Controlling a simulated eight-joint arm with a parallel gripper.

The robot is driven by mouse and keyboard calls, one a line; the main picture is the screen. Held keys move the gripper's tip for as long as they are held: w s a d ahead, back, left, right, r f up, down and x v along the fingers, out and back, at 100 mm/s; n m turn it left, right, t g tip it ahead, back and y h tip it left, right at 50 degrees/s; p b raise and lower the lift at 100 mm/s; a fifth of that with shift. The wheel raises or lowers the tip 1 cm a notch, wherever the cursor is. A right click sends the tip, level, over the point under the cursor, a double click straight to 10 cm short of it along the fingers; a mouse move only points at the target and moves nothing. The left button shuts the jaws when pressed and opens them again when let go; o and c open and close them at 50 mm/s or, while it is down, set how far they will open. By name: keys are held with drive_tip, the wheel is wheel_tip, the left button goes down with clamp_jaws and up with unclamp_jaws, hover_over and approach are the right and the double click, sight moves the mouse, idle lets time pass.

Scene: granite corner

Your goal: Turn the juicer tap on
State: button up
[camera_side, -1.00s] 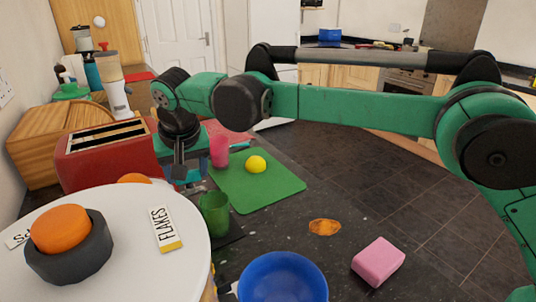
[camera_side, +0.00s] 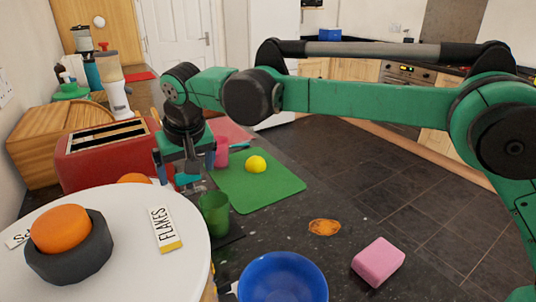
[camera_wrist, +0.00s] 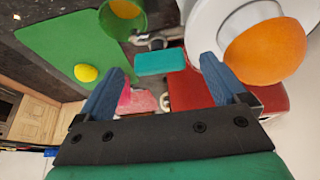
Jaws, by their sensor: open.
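In the wrist view an orange (camera_wrist: 265,50) sits on a white, grey-rimmed round body (camera_wrist: 205,28), which looks like the juicer. A teal block (camera_wrist: 160,62), apparently the tap handle, lies just beyond and between my fingertips, apart from them. A small grey part behind it looks like the spout, near a green cup (camera_wrist: 122,15). In the side view the juicer is mostly hidden behind the white round top; only its orange (camera_side: 135,178) shows. My gripper (camera_side: 185,172) is open and empty above the teal piece (camera_side: 186,180), left of the green cup (camera_side: 214,213).
A red toaster (camera_side: 108,158) stands close left of my gripper. A white round top (camera_side: 130,260) in front carries a dark bowl (camera_side: 68,258) with an orange piece. A green mat (camera_side: 262,188) with a lemon (camera_side: 256,164), a blue bowl (camera_side: 283,278) and a pink block (camera_side: 378,262) lie right.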

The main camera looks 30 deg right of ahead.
drive_tip(key=v, duration=0.5)
drive_tip(key=s+d+r, duration=0.1)
drive_tip(key=s+d, duration=0.2)
drive_tip(key=d, duration=0.3)
drive_tip(key=s+d, duration=0.3)
drive_tip(key=d, duration=0.4)
drive_tip(key=s+d+f+t, duration=0.2)
drive_tip(key=s+d+f, duration=0.5)
drive_tip(key=s+d, duration=0.2)
drive_tip(key=shift+s+t, duration=0.3)
drive_tip(key=shift+s, duration=0.55)
